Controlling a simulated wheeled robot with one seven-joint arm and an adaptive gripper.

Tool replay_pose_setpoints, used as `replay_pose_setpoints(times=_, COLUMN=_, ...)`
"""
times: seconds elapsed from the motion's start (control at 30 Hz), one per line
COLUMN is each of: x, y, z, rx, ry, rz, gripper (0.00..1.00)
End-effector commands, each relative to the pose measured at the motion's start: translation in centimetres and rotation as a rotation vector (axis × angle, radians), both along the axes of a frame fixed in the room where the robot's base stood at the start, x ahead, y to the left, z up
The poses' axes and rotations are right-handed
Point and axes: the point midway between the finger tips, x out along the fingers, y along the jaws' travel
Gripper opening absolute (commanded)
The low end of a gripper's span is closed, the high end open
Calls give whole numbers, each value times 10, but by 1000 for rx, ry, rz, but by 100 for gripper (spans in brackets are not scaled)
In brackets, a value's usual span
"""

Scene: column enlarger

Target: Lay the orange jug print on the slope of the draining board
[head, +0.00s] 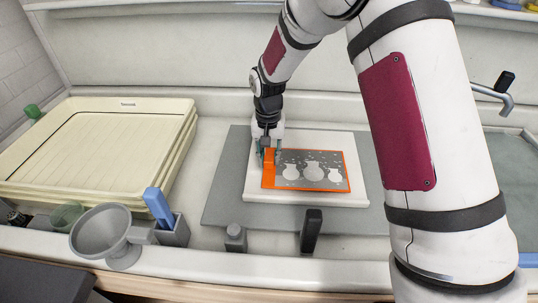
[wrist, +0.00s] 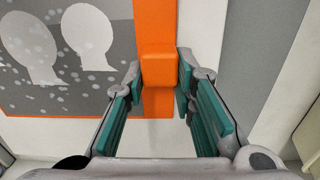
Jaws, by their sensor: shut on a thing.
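The orange jug print (head: 310,172) has an orange border and a grey field with pale jug shapes. It lies flat on, or just above, a white board (head: 255,195). My gripper (head: 268,158) is at its left end, pointing down. In the wrist view my gripper (wrist: 157,72) is shut on the raised orange block (wrist: 156,40) at the edge of the print, one finger on each side. A cream, ribbed tray-like piece (head: 90,145) stands at the left with a small unreadable label. I cannot tell whether it is the draining board.
A grey mat (head: 222,205) lies under the white board. A grey funnel (head: 103,232), a holder (head: 173,232) with a blue tool, a small grey bottle (head: 236,238) and a black upright handle (head: 311,230) stand along the front. A tap (head: 492,95) is at the right.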

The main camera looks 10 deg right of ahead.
Motion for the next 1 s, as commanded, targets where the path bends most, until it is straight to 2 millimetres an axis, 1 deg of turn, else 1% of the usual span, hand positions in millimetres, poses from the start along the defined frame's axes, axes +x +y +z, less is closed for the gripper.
replay_pose_setpoints(times=0.7, x=0, y=0, z=-1, rx=0, ry=-1, rz=-1, gripper=0)
replay_pose_setpoints(times=0.73, x=0, y=0, z=-1, rx=0, ry=-1, rz=-1, gripper=31)
replay_pose_setpoints(times=0.77, x=0, y=0, z=-1, rx=0, ry=-1, rz=-1, gripper=38)
replay_pose_setpoints(times=0.8, x=0, y=0, z=-1, rx=0, ry=-1, rz=-1, gripper=47)
replay_pose_setpoints(times=1.0, x=0, y=0, z=-1, rx=0, ry=-1, rz=-1, gripper=48)
